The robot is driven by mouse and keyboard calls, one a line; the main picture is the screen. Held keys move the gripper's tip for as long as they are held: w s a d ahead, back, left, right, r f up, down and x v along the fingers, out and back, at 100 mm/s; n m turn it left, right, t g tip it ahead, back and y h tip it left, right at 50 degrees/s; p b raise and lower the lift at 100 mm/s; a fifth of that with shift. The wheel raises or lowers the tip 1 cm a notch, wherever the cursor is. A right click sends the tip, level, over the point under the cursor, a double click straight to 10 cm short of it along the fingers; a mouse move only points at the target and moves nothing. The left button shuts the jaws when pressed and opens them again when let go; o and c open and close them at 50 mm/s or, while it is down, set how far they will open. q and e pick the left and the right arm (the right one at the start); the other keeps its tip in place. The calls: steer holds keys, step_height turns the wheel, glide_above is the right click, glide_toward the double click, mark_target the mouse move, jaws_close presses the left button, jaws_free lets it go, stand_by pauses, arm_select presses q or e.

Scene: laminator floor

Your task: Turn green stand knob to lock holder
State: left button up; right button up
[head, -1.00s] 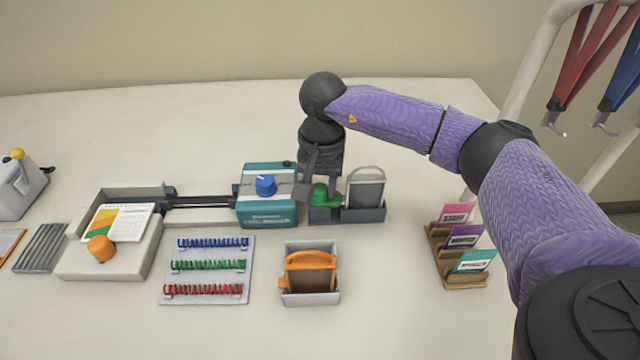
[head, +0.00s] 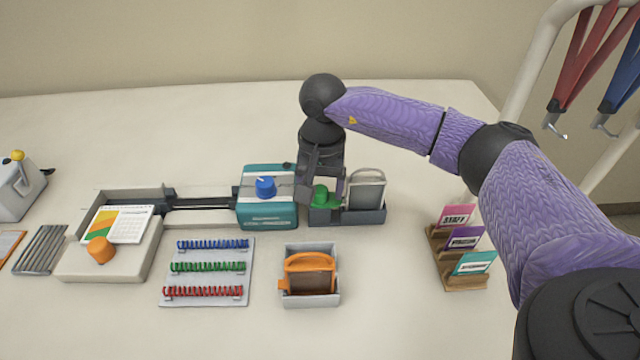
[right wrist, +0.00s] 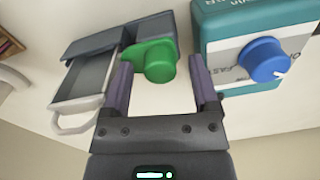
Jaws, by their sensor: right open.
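The green knob (head: 320,195) sits on the left part of the dark grey stand (head: 362,216), and it also shows in the right wrist view (right wrist: 158,62). A clear-fronted holder with a pale loop frame (head: 366,190) stands upright in the stand, right of the knob. My right gripper (head: 322,190) is open and points down at the knob. In the right wrist view its two purple fingers (right wrist: 160,80) lie on either side of the knob, with gaps visible; I cannot tell whether either touches it. My left gripper is not in view.
The teal machine with a blue knob (head: 265,187) stands close left of the stand. An orange-handled holder in a grey tray (head: 312,298) lies in front. A wooden card rack (head: 455,262) stands at right. The table behind the stand is clear.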

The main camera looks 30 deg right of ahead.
mark_target(322, 189)
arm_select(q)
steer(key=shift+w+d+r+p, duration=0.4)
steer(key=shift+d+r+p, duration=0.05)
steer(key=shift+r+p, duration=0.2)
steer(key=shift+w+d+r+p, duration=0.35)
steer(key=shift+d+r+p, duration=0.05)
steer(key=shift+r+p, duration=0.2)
arm_select(e)
step_height(322, 189, up, 10)
